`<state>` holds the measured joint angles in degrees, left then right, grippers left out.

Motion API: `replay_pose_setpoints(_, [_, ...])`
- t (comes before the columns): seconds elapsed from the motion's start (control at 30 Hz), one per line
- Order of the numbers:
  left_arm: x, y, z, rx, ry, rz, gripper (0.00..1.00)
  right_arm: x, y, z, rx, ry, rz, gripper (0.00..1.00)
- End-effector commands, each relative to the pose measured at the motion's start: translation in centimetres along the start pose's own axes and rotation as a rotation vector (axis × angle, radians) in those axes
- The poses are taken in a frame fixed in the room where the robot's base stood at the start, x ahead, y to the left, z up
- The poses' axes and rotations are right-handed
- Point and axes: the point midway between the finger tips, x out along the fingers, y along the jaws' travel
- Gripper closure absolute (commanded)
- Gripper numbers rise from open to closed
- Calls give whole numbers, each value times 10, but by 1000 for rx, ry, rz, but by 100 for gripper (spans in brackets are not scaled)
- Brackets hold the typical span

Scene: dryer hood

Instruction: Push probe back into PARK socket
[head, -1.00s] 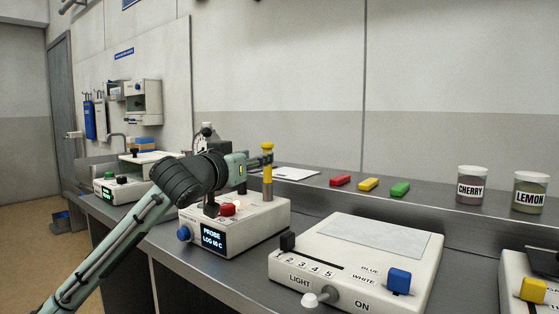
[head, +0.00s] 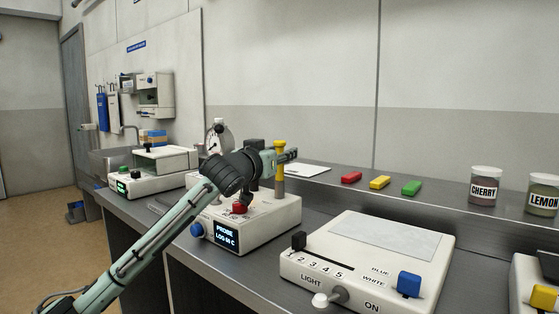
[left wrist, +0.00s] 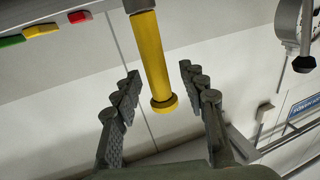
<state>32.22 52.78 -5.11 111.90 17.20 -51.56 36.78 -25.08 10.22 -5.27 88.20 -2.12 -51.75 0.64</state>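The yellow probe (head: 279,170) stands upright on the white probe unit (head: 262,232), whose screen reads PROBE and a LOG line in C. My left gripper (head: 291,155) is at the upper part of the probe, just below its knob. In the left wrist view the probe (left wrist: 152,60) shows upside down, its knob end between the two spread fingers. My left gripper (left wrist: 160,90) is open, with a gap on each side of the probe. The probe's lower end and the socket lettering cannot be made out. My right gripper is not in view.
A red button (head: 240,208) and a dial gauge (head: 218,138) are close to my left arm. A light box (head: 350,290) stands right of the probe unit. Red, yellow and green blocks (head: 380,182) and jars (head: 484,187) stand on the back ledge.

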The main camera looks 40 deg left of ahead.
Motion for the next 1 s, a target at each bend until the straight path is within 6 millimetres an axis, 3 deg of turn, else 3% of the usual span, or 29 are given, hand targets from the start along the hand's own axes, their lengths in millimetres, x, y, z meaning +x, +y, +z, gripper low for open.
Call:
replay_pose_setpoints(0.03, [0, 0, 0, 0, 0, 0, 63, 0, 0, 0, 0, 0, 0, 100])
replay_pose_setpoints(0.33, [0, 0, 0, 0, 0, 0, 100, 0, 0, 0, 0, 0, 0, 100])
replay_pose_setpoints(0.77, [0, 0, -4, 0, 2, -1, 100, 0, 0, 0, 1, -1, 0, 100])
replay_pose_setpoints(1.0, [-1, 0, -33, -1, 7, -1, 100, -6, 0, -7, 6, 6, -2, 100])
